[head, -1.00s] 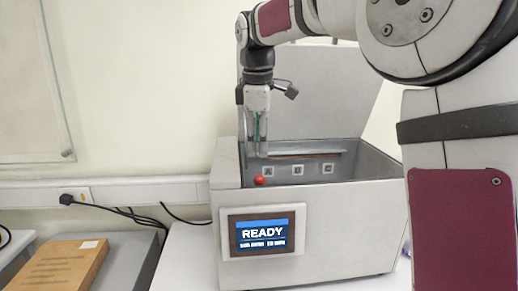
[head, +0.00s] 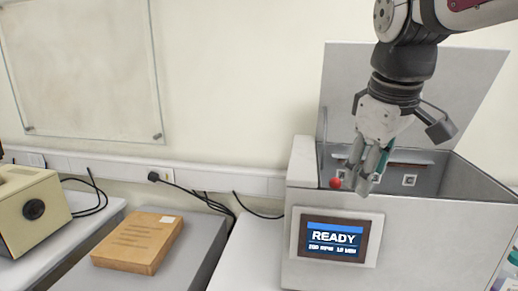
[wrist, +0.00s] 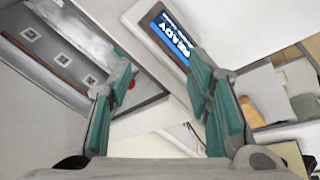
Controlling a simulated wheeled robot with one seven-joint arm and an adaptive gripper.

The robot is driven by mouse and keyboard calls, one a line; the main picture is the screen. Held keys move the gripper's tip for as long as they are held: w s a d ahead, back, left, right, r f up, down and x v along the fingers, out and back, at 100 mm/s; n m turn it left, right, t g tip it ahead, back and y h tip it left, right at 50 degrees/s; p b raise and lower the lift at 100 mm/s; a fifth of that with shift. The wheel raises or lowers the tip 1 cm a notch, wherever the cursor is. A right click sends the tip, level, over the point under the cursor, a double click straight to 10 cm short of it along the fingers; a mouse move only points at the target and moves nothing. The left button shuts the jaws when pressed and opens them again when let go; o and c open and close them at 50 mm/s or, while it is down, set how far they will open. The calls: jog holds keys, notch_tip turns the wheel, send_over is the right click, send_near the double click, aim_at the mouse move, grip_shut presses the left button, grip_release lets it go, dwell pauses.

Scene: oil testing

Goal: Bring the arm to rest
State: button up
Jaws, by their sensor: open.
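My gripper (head: 370,178) hangs from my arm at the upper right of the head view, in front of the open machine's left part. Its fingers point down and overlap the machine's front rim in the picture. In the wrist view my gripper (wrist: 158,85) shows its two green-padded fingers apart, with nothing between them. The white machine (head: 420,235) stands open, its lid raised behind. Its screen (head: 334,239) reads READY, and the screen also shows in the wrist view (wrist: 172,38). A red ball-shaped knob (head: 336,183) shows by the machine's front left rim.
A brown box (head: 138,243) lies on a grey surface (head: 190,255) to the left. A beige device (head: 32,212) stands at the far left. Cables run along the wall trunking. A clear panel (head: 85,70) is on the wall.

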jog(key=s+f+m+t, duration=0.1)
jog(key=s+f+m, duration=0.2)
jog(key=s, duration=0.4)
jog(key=s+f+m, duration=0.4)
jog(key=s+f, duration=0.1)
jog(key=s, duration=0.3)
jog(key=shift+d+f+t+y, duration=0.2)
jog(key=shift+f+t+y, duration=0.15)
jog(key=shift+t+y, duration=0.05)
jog(key=shift+c, duration=0.6)
